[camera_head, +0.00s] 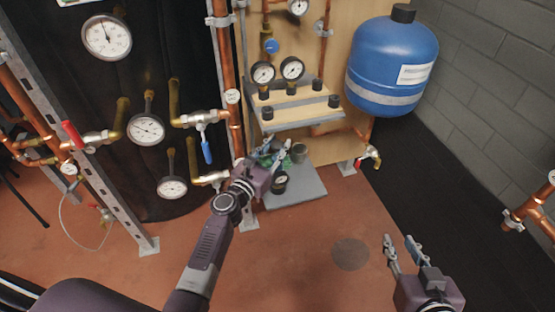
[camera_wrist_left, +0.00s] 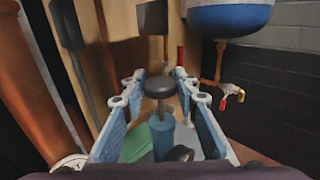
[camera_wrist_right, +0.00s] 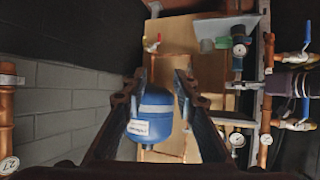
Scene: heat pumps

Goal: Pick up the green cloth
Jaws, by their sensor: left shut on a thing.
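The green cloth (camera_head: 265,159) shows only partly beside my left gripper (camera_head: 279,148) in the head view, low by the grey tray. In the left wrist view the green cloth (camera_wrist_left: 138,144) lies between the finger pads of my left gripper (camera_wrist_left: 160,92), nearer the left finger. My right gripper (camera_head: 403,243) is open and empty above the floor at the right.
A grey tray (camera_head: 303,190) stands low by the wooden panel, with a dark gauge (camera_head: 280,181) and a grey cup (camera_head: 298,152). A gauge shelf (camera_head: 290,121) hangs just above. A blue tank (camera_head: 392,60) and pipework flank it. The floor in front is clear.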

